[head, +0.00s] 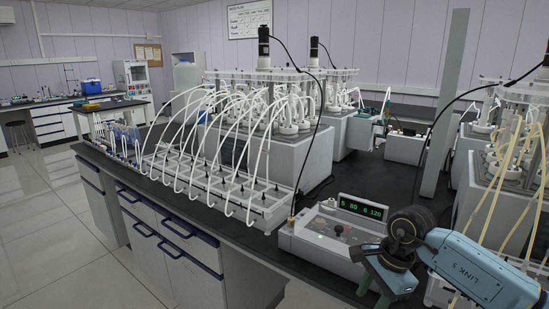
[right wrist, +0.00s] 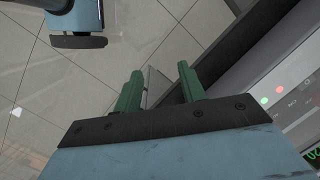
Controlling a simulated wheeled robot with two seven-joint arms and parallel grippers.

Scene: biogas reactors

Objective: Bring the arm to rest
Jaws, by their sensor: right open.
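My right arm comes in from the right in the head view. My right gripper (head: 374,293) points down beside the front edge of the dark bench top (head: 290,262), just in front of the grey control box. In the right wrist view the green fingers of this gripper (right wrist: 160,90) stand apart with nothing between them. Tiled floor and the dark bench edge (right wrist: 205,62) show beyond them. My left gripper is in neither view.
The control box (head: 325,237) with a lit green display stands close to the right gripper. A white rack (head: 215,185) with several looping tubes is to its left, reactors (head: 265,125) behind. More tubed reactors (head: 510,150) stand at right. Floor (head: 60,240) at left is clear.

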